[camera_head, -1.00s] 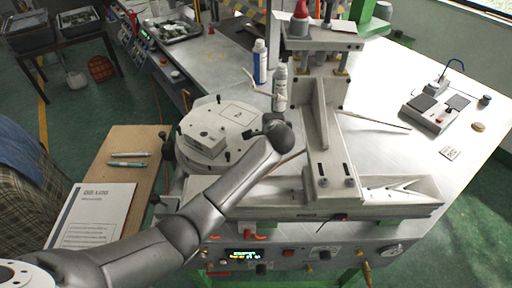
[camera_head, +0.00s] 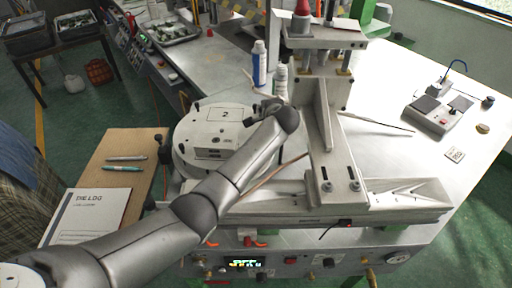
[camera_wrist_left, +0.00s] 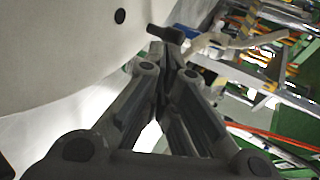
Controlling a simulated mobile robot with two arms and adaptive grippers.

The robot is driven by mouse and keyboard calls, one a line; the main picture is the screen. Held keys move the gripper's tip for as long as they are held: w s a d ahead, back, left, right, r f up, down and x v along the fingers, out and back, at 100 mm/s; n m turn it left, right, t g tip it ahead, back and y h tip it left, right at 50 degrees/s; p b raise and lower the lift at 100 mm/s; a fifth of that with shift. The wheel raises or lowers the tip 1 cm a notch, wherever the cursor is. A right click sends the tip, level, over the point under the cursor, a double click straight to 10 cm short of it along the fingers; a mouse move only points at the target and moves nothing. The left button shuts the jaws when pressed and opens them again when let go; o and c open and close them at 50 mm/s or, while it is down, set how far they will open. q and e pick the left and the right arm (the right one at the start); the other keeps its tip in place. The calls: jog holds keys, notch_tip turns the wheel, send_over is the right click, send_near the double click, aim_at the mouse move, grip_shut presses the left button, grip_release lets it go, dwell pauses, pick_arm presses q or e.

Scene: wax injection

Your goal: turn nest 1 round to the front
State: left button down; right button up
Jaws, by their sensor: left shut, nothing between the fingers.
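The round pale turntable (camera_head: 184,156) stands left of the press on the bench. The block-shaped nest on it (camera_head: 208,153) has its holed face to the front, and a plate marked "2" (camera_head: 225,114) shows behind. I can read no "1". My left gripper (camera_head: 258,107) is at the turntable's back right edge, shut and empty, partly hidden by its own wrist. In the left wrist view, its closed fingertips (camera_wrist_left: 168,52) are close to a dark peg (camera_wrist_left: 166,34) by the pale disc (camera_wrist_left: 60,50); contact is unclear. My right gripper is out of view.
The press column (camera_head: 322,130) stands just right of my left arm. A wooden board (camera_head: 128,150) with pens and a log sheet lies at left. The bench's right side holds a small control box (camera_head: 437,118).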

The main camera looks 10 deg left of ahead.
pick_arm(q)
jog(key=shift+w+a, duration=0.35)
jog(key=shift+a, duration=0.05)
dwell(0.4)
jog(key=v, duration=1.2)
